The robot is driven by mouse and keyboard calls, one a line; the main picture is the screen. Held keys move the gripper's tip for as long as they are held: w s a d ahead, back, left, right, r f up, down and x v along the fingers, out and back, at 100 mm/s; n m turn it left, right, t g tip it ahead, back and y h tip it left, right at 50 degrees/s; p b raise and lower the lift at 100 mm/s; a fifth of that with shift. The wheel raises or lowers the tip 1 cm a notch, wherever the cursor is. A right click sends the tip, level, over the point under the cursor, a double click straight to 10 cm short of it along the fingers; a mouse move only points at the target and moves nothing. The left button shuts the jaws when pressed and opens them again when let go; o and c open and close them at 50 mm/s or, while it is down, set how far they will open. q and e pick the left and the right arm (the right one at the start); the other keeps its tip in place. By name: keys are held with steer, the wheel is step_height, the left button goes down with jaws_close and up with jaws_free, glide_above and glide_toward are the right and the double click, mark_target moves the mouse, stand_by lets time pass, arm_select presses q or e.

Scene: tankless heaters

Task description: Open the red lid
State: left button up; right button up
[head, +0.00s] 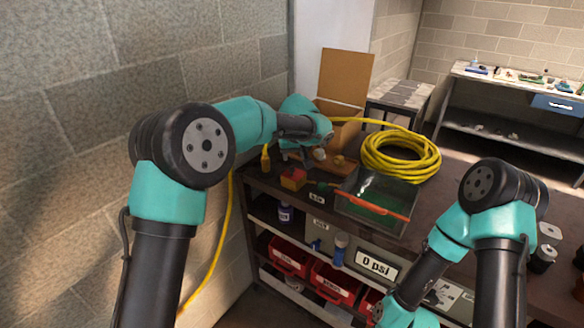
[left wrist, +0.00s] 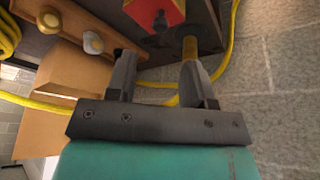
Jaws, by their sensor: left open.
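A small box with a red top and yellow sides (head: 293,178) stands near the left end of the dark workbench. In the left wrist view its red lid (left wrist: 150,10) shows at the top edge, partly cut off, with a dark knob beside it. The lid looks shut. My left gripper (left wrist: 158,72) is open and empty, with its fingers apart and short of the red lid. In the head view my left gripper (head: 294,154) is partly hidden by its wrist, just behind and above the box. My right arm is at the lower right; its gripper is not visible.
A yellow bottle-like thing (head: 266,158) stands left of the box, near the wall. A clear bin with an orange rim (head: 375,203), a coiled yellow hose (head: 402,157) and an open cardboard box (head: 345,78) lie to the right and behind. Red bins (head: 335,282) sit below.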

mark_target(292, 169)
arm_select(q)
steer(key=x, duration=0.8)
steer(key=shift+c, duration=0.4)
jaws_close()
